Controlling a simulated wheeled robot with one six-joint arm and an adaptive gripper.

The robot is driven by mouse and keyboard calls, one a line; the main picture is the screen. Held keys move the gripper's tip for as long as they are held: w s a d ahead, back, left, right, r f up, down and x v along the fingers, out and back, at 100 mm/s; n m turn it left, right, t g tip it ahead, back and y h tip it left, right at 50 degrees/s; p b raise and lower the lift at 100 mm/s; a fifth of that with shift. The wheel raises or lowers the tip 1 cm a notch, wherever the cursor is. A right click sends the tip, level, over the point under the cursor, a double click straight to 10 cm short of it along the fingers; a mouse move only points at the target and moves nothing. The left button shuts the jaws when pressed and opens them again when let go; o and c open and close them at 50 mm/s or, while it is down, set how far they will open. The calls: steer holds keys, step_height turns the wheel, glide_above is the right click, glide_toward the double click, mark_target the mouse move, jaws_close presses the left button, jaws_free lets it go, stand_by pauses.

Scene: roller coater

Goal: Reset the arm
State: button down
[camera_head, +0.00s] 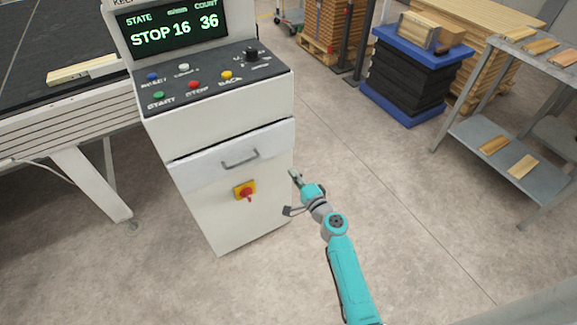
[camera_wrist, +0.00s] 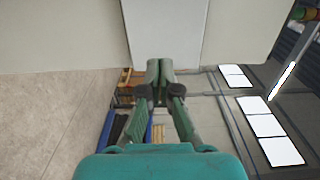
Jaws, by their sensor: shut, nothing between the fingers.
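My teal arm reaches up from the bottom of the head view. My gripper (camera_head: 295,174) is beside the right edge of the white control cabinet (camera_head: 221,206), apart from any button as far as I can tell. In the wrist view my gripper (camera_wrist: 159,66) shows with its two fingers together and nothing between them. A white panel of the cabinet (camera_wrist: 168,28) fills the space just beyond the fingertips. I cannot tell how far the fingertips are from it.
The cabinet has a drawer handle (camera_head: 240,158), a red and yellow switch (camera_head: 245,191) and a button panel (camera_head: 212,80). The display reads STOP 16 36. A blue lift table (camera_head: 423,47) and a grey shelf (camera_head: 475,135) stand right. The floor between is clear.

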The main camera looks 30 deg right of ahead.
steer(key=s+a+f+n+g+h, duration=0.1)
steer(key=s+a+f+n+g, duration=0.25)
steer(key=s, duration=1.05)
steer(key=s+a+f+n, duration=0.2)
steer(key=s+a+n, duration=0.3)
steer(key=s, duration=0.9)
steer(key=s+a+r+n, duration=0.2)
steer(key=s+r+n, duration=0.2)
steer(key=s+r, duration=0.4)
steer(key=s+a+r+n+y, duration=0.1)
steer(key=s+a+r+n, duration=0.1)
steer(key=s+r+n, duration=0.3)
steer(key=r+v, duration=0.2)
steer(key=v, duration=0.6)
steer(key=shift+a, duration=0.4)
